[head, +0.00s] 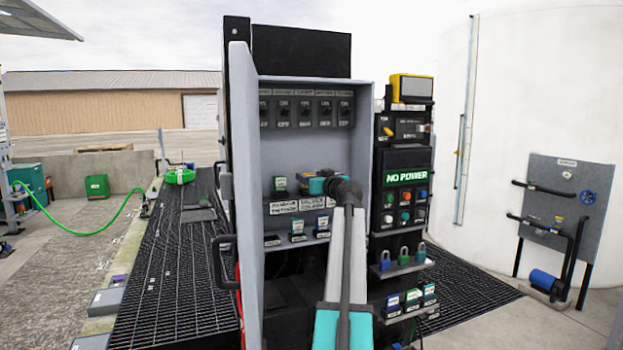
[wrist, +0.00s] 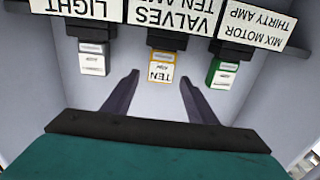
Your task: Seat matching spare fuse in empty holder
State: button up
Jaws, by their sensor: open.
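In the wrist view, my gripper (wrist: 157,80) is open, its dark fingers apart on either side of an orange-edged fuse (wrist: 162,72) marked TEN. That fuse stands at the black holder under the upside-down VALVES TEN AMP label (wrist: 172,15). A green fuse (wrist: 222,74) is at the MIX MOTOR THIRTY AMP label (wrist: 255,18), and a grey-white fuse (wrist: 92,60) is at the LIGHT label (wrist: 92,6). I cannot tell whether the fingers touch the orange fuse, or how deep it sits. In the head view, my teal gripper hides part of this row, beside the green fuse (head: 279,184).
In the head view, a lower shelf holds a row of small parts, one low at the left (head: 271,240) and a taller one (head: 297,229). A panel at right reads NO POWER (head: 407,177), with padlocks (head: 403,256) below.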

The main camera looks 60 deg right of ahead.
jog(key=b+v, duration=0.5)
jog(key=v, duration=0.8)
jog(key=shift+s+a, duration=0.25)
jog(key=shift+s+f, duration=0.1)
